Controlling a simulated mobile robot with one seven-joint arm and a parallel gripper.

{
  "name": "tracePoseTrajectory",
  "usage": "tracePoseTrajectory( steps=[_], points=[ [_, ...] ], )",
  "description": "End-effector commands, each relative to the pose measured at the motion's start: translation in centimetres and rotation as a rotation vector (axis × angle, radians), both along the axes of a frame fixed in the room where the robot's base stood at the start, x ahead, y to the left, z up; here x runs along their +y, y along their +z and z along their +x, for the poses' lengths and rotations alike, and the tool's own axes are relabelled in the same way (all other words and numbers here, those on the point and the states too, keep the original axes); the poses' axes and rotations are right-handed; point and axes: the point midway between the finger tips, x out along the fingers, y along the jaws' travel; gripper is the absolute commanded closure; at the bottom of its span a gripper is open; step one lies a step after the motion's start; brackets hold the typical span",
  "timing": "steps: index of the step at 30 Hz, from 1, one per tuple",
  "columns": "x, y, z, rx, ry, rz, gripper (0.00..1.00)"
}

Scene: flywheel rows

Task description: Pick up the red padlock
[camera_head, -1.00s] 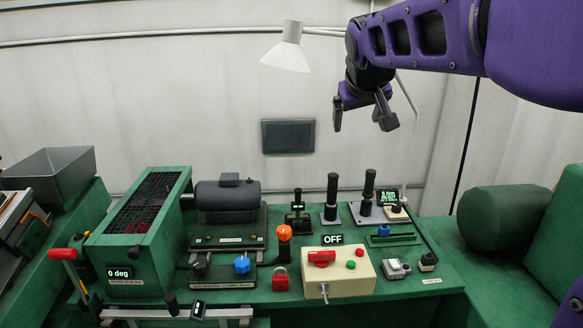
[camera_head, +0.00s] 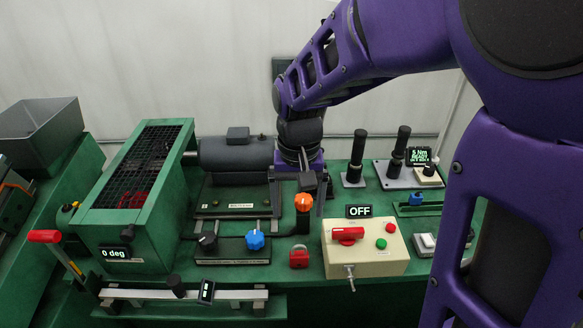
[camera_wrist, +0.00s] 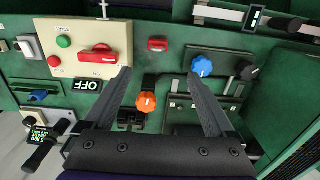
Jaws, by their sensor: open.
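The red padlock (camera_head: 299,258) sits on the green bench between the blue knob and the beige switch box. In the wrist view the padlock (camera_wrist: 158,45) lies beyond the fingertips, near the middle top. My gripper (camera_head: 297,192) is above the bench, behind the orange knob, with nothing in its jaws. In the wrist view my gripper (camera_wrist: 159,72) shows its two fingers spread wide, with the orange knob between them and below the padlock. The gripper does not touch the padlock.
The orange knob (camera_head: 303,202) on its black post stands just behind the padlock. The blue knob (camera_head: 255,240) is to its left. The beige box (camera_head: 365,262) with a red switch and an OFF sign is close on the right. A rail (camera_head: 150,297) runs in front, at left.

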Motion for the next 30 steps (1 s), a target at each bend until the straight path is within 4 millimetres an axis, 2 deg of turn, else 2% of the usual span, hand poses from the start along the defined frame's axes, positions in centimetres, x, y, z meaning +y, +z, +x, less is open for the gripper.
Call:
tracePoseTrajectory(
  steps=[1,9,12,17,25,30],
  points=[
    [0.0,-1.5,-0.1,0.004,0.001,-0.002,0.1],
    [-0.1,-7.0,0.0,0.001,0.002,-0.002,0.1],
    [-0.1,-8.3,0.0,0.0,0.002,-0.002,0.1],
    [-0.1,-9.1,0.0,-0.002,0.001,0.0,0.1],
    [-0.5,-12.9,-0.5,0.001,0.003,-0.002,0.1],
    [-0.5,-14.1,-0.4,-0.002,0.002,-0.001,0.1]
  ],
)
